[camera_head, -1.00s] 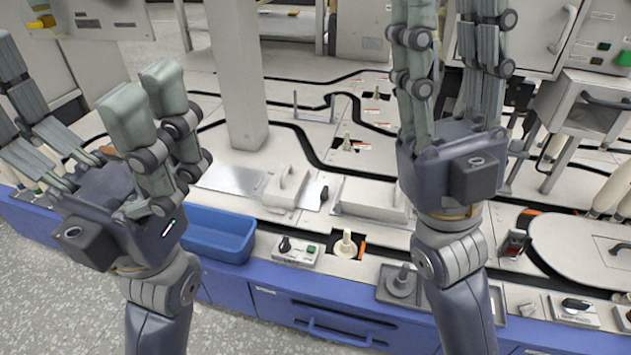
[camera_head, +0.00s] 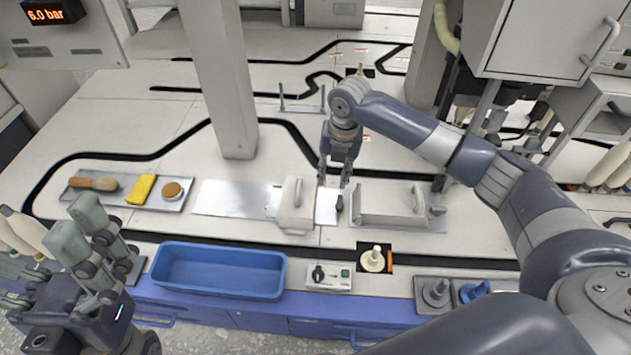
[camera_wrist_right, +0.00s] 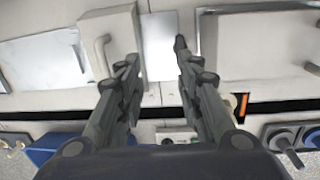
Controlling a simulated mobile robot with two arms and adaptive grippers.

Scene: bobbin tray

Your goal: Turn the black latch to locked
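The small black latch (camera_head: 339,203) sits upright in the picture at the right edge of a bright metal plate (camera_head: 326,207), between two light covers. In the right wrist view the latch (camera_wrist_right: 180,43) shows just beyond the tip of the right-hand finger. My right gripper (camera_head: 334,182) points down over the plate, its fingers apart and empty, close to the latch. I cannot tell whether it touches the latch. My left gripper (camera_head: 50,265) is open and empty at the lower left, far from the latch.
A light cover with a handle (camera_head: 296,205) stands left of the latch, and another (camera_head: 390,205) to its right. In front are a blue bin (camera_head: 218,271), a switch box (camera_head: 329,278) and a cream spool (camera_head: 373,260). A grey column (camera_head: 222,80) rises behind.

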